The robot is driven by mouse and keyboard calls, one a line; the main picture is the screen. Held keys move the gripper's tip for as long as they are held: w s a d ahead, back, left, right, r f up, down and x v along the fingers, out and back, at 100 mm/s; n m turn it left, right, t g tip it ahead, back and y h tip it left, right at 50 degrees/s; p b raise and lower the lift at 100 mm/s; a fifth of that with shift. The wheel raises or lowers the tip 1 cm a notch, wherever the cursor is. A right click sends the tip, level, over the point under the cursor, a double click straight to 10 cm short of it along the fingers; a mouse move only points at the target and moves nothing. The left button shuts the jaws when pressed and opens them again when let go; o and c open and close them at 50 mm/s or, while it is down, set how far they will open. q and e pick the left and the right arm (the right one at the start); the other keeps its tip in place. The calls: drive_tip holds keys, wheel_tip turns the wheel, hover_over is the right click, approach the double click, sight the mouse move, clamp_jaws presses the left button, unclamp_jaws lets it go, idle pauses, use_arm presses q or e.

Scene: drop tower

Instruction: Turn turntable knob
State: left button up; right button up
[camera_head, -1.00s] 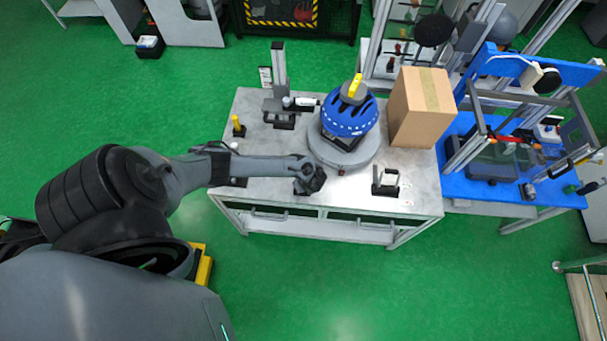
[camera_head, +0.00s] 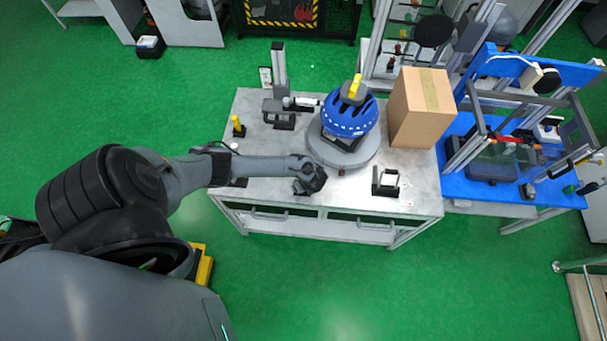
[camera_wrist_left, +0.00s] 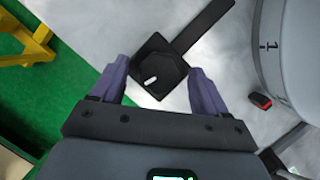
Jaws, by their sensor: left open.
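The turntable knob (camera_wrist_left: 158,70) is black with a white mark, on a black square base with a long black bar reaching up and right in the left wrist view. My open left gripper (camera_wrist_left: 159,68) has its two purple-grey fingers either side of the knob; I cannot tell whether they touch it. In the head view my left gripper (camera_head: 309,181) is over the table's front edge and mostly hides the knob. The round grey turntable (camera_head: 332,155) stands just behind and right of it, carrying a blue helmet (camera_head: 350,118). My right gripper is not in view.
A blue workbench (camera_head: 455,190) adjoins at right.

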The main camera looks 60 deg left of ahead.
use_arm(q)
drive_tip(key=p+v, duration=0.3)
drive_tip(key=v, duration=0.7)
drive_tip(key=shift+d+r, duration=0.2)
drive_tip(key=shift+r, duration=0.1)
